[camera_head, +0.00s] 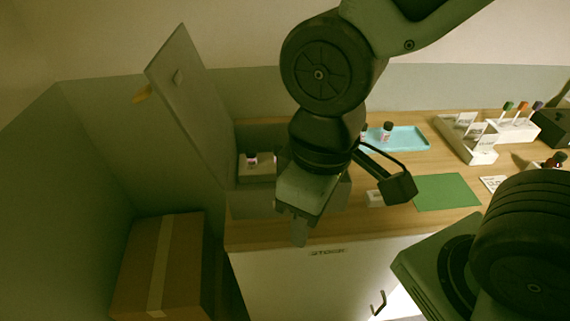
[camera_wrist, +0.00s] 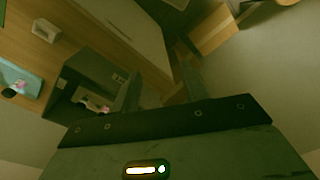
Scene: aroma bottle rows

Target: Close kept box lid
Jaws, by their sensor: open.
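The kept box (camera_head: 262,207) is a grey open-topped box at the left end of the wooden table. Its grey lid (camera_head: 192,95) stands open, tilted up and leaning left from the box's left side. The box (camera_wrist: 88,75) shows left of the fingers, with a bottle inside.
A light blue tray (camera_head: 408,139) with bottles stands behind my arm. A green mat (camera_head: 447,192), white label racks (camera_head: 468,141) and a dark box (camera_head: 552,128) lie to the right. A taped cardboard box (camera_head: 185,268) stands on the left below the table top.

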